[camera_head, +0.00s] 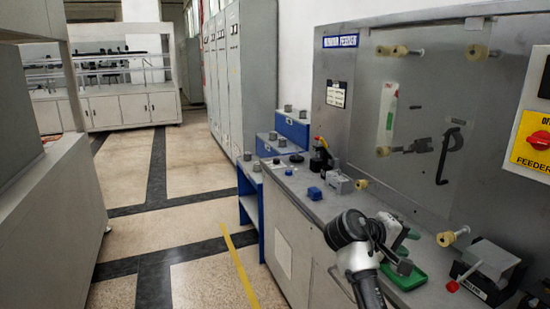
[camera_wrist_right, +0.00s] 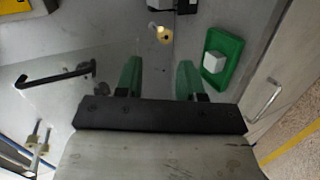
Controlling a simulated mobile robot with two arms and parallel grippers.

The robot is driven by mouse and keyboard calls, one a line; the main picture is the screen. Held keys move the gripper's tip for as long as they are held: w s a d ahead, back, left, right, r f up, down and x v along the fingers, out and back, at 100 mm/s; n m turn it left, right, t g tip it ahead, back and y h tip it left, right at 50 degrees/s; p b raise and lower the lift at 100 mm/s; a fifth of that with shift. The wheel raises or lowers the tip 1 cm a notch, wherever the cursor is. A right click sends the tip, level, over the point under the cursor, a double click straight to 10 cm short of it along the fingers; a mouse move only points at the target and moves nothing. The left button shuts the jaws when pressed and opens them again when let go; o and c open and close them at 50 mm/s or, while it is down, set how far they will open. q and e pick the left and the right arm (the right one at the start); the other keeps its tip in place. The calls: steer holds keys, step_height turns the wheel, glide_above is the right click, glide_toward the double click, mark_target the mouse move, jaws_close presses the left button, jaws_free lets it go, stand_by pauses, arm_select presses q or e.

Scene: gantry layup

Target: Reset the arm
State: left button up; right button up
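My right arm reaches in from the bottom of the head view, over the grey bench top. Its gripper (camera_head: 403,250) is above the bench, close to a green tray (camera_head: 408,279). In the right wrist view the gripper's two green fingertips (camera_wrist_right: 160,78) stand apart with nothing between them. The green tray also shows in that view (camera_wrist_right: 234,52), to the right of the fingers, with a white block (camera_wrist_right: 214,61) in it. In the head view the arm and gripper hide part of the tray. My left gripper is in neither view.
A grey back panel (camera_head: 385,110) with yellowish knobs and a black handle (camera_head: 449,152) rises behind the bench. A yellow switch box (camera_head: 530,143) is at right. A small blue block (camera_head: 314,193) and a dark device (camera_head: 488,270) sit on the bench. The floor aisle at left is clear.

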steer(key=s+a+f+y, duration=0.1)
steer(key=s+f+y, duration=0.2)
steer(key=s+f, duration=0.65)
steer(key=s+a+f+y, duration=0.1)
steer(key=s+f+y, duration=0.3)
steer(key=s+f, duration=0.55)
steer(key=s+a+f+y, duration=0.2)
steer(key=s+a+y, duration=0.1)
steer(key=s, duration=0.6)
steer(key=s+a+f+y, duration=0.3)
steer(key=s, duration=0.5)
step_height(320, 180, down, 25)
steer(key=s+g, duration=0.1)
steer(key=s+d+f+g, duration=0.1)
steer(key=s+d+f, duration=0.2)
steer(key=s+f, duration=1.3)
steer(key=shift+s+f+g, duration=0.2)
steer(key=shift+f+g, duration=0.1)
steer(key=shift+f, duration=0.15)
